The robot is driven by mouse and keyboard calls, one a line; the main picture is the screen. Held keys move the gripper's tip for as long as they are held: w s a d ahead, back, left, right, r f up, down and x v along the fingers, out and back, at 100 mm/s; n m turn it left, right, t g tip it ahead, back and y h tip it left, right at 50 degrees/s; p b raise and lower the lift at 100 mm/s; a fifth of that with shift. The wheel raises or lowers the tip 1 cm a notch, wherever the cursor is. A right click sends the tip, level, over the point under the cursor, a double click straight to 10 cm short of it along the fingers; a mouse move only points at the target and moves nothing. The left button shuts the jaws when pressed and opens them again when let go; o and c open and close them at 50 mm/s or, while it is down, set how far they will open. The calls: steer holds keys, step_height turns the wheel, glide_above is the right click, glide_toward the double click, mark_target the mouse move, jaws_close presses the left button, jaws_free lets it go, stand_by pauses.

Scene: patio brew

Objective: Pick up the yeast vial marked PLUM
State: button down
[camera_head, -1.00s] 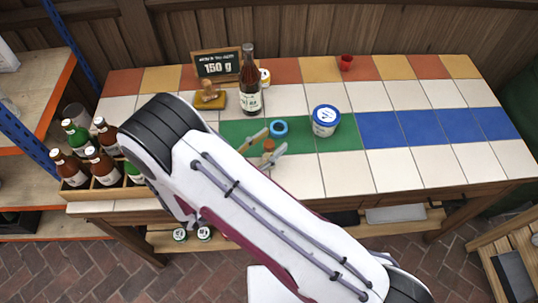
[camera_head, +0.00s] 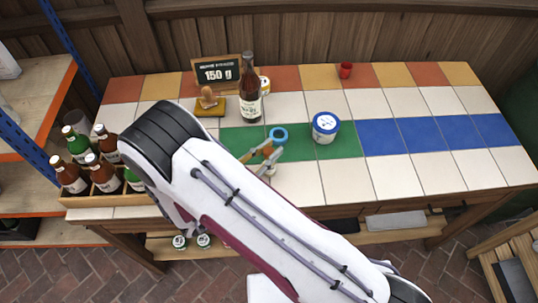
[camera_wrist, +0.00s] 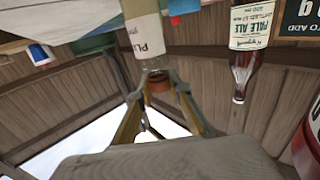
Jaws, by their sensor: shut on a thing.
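The yeast vial (camera_wrist: 145,35) shows in the wrist view with a pale label; the visible letters look like "PLU", the rest cut off or turned away. Its brown-orange stopper (camera_wrist: 158,82) sits between the fingers. My gripper (camera_wrist: 160,75) is shut on the vial near its stopper end. In the head view my gripper (camera_head: 265,155) is over the green tile strip, with the vial mostly hidden by the fingers and arm. I cannot tell whether the vial touches the table.
A blue ring (camera_head: 278,135) lies just behind the gripper. A white tub with a blue lid (camera_head: 325,127) stands to the right. A brown bottle (camera_head: 249,90) stands behind, beside a "150 g" sign (camera_head: 218,71). A bottle crate (camera_head: 90,199) is at left. The right side is mostly clear.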

steer(key=shift+r, duration=0.1)
steer(key=shift+r, duration=4.9)
